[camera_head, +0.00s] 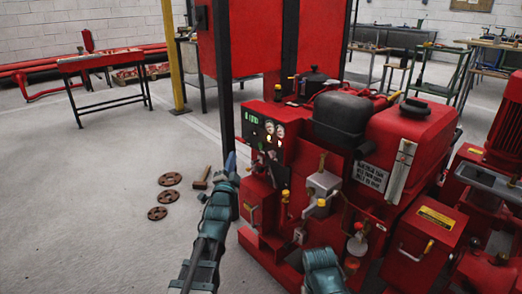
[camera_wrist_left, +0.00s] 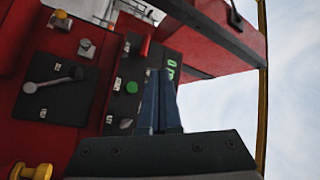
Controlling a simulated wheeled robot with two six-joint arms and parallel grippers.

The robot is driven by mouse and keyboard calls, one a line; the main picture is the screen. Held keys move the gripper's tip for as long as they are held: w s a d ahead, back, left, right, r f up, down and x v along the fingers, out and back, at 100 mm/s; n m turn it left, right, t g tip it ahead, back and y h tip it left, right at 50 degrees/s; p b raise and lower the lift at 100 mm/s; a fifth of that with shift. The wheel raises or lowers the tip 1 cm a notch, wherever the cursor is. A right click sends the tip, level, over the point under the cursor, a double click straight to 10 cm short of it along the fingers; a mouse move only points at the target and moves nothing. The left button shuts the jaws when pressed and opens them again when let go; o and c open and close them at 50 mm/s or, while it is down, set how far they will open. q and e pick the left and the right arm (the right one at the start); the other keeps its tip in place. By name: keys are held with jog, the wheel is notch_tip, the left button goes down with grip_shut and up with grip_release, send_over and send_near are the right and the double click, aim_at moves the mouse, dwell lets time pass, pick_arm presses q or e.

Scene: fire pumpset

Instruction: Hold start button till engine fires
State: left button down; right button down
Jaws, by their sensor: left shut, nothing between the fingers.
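The black control panel (camera_head: 262,132) on the red pumpset carries two round gauges and a lit green display. In the left wrist view, a green button (camera_wrist_left: 132,87) shows on the panel, with small labels and other switches around it. Its lettering is too small to read. My left gripper (camera_head: 231,160) is in front of the panel, low and to its left. Its two blue fingers (camera_wrist_left: 161,75) are shut together and empty, pointing toward the panel beside the green button. I cannot tell whether the tips touch the panel.
The red pumpset (camera_head: 400,140) fills the right side, with a black tank, pipes and yellow-capped fittings. A dark post (camera_head: 223,100) stands close behind my left gripper. Several brown flanges (camera_head: 169,179) lie on the floor.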

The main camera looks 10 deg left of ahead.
aim_at(261, 145)
pick_arm(q)
jog(key=w+d, duration=0.5)
jog(key=w, duration=0.2)
jog(key=shift+d, duration=0.2)
jog(key=shift+w+d, duration=0.1)
dwell(2.2)
jog(key=shift+w+d, duration=0.2)
jog(key=shift+w+d, duration=0.25)
jog(key=shift+w, duration=0.1)
dwell(3.0)
jog(key=shift+s, duration=0.1)
dwell(0.6)
jog(key=shift+s+a, duration=0.55)
